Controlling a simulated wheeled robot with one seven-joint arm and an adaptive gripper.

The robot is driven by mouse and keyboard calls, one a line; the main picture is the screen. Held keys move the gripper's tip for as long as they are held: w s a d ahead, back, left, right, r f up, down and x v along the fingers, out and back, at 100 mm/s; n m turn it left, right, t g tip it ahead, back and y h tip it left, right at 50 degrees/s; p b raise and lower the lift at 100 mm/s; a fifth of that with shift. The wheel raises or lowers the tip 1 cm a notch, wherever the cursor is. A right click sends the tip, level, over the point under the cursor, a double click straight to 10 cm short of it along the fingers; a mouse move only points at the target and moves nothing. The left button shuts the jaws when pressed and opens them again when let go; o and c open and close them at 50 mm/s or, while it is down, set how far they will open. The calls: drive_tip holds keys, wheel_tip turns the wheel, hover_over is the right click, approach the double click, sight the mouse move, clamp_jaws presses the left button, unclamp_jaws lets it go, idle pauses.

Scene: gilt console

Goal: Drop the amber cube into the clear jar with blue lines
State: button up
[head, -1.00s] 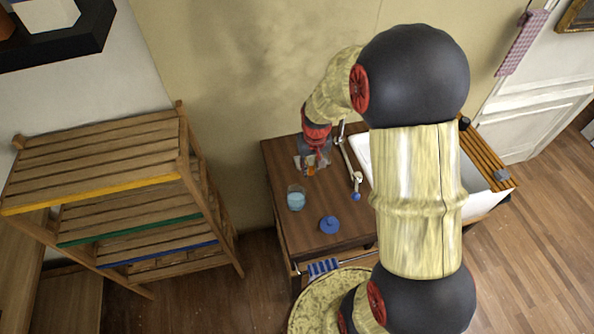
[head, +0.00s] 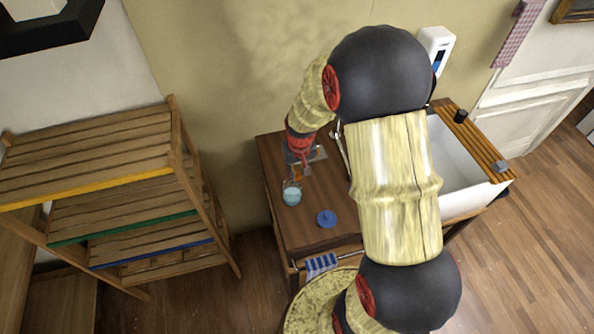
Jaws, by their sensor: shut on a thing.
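My gripper (head: 296,168) is shut on the amber cube (head: 297,172), which is small and partly hidden by the fingers. It appears at the rear edge of the clear jar with blue lines (head: 291,196), at or just above its mouth. The jar stands upright on the dark wooden table and looks bluish inside. The exact height of the cube over the rim cannot be told from this view.
A blue lid-like disc with a knob (head: 326,218) lies on the table (head: 300,232) right of the jar. A pale flat piece (head: 317,154) lies behind. A white sink (head: 455,170) stands right, a slatted wooden shelf (head: 95,150) left.

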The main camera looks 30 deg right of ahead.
drive_tip(key=o, duration=0.9)
drive_tip(key=shift+r, duration=0.1)
drive_tip(key=r, duration=0.4)
drive_tip(key=s+r, duration=0.1)
drive_tip(key=r, duration=0.6)
drive_tip(key=shift+s+a+r, duration=0.25)
drive_tip(key=shift+s+r, duration=0.1)
drive_tip(key=s+a+n+t+b, duration=0.1)
drive_tip(key=s+a+b, duration=0.3)
drive_tip(key=s+b, duration=0.2)
drive_tip(key=s+a+n+t+b, duration=0.1)
drive_tip(key=s+a+b, duration=0.4)
drive_tip(key=s, duration=0.1)
drive_tip(key=s+a+n+t+b, duration=0.1)
drive_tip(key=s+a+b, duration=0.3)
drive_tip(key=s+b, duration=0.2)
drive_tip(key=shift+a+f+t+b, duration=0.3)
drive_tip(key=shift+a+t+b, duration=0.05)
drive_tip(key=shift+t, duration=0.05)
